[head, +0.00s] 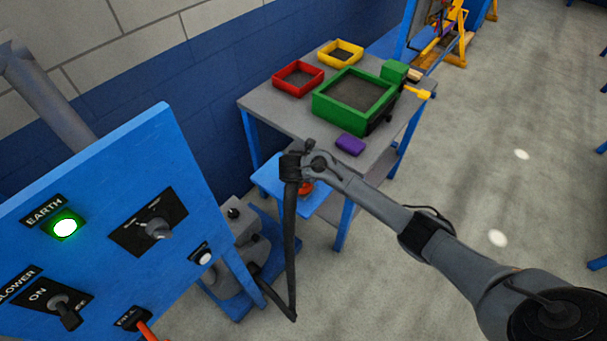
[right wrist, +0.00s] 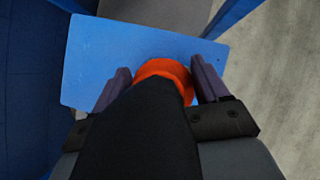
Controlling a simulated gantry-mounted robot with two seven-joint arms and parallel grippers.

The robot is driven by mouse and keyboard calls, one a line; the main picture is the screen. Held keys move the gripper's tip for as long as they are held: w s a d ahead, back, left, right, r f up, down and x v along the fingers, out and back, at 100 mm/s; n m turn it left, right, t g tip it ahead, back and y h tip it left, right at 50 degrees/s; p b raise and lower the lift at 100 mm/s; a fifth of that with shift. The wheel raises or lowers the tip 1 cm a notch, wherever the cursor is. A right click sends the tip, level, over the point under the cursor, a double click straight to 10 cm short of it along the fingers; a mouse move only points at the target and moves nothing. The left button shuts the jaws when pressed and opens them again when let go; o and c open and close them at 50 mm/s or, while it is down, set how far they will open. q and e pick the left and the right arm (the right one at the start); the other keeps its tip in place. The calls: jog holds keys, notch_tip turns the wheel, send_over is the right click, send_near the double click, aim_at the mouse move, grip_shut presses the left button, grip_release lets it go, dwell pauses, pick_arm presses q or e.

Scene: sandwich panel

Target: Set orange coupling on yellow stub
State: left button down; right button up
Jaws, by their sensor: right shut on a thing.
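The orange coupling (right wrist: 163,70) sits between the two fingers of my right gripper (right wrist: 163,82), on the end of a thick black hose (right wrist: 150,130). In the head view a bit of the orange coupling (head: 305,187) shows under my right gripper (head: 303,180), over a small blue plate (head: 276,180). The hose hangs down from there towards the floor. I cannot tell whether the coupling touches the plate. No yellow stub can be made out for sure; a small yellow piece (head: 418,91) juts out by the green tray. My left gripper is not in view.
A grey table (head: 262,101) carries a green tray (head: 350,121), a red tray (head: 298,91), a yellow tray (head: 358,51) and a purple block (head: 350,144). A blue control panel (head: 110,180) with a lit green lamp (head: 65,227) stands at left. The floor at right is open.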

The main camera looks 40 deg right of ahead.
jog(key=shift+f, duration=0.25)
jog(key=shift+f, duration=0.3)
dwell(0.4)
jog(key=o, duration=1.2)
jog(key=shift+c, duration=0.2)
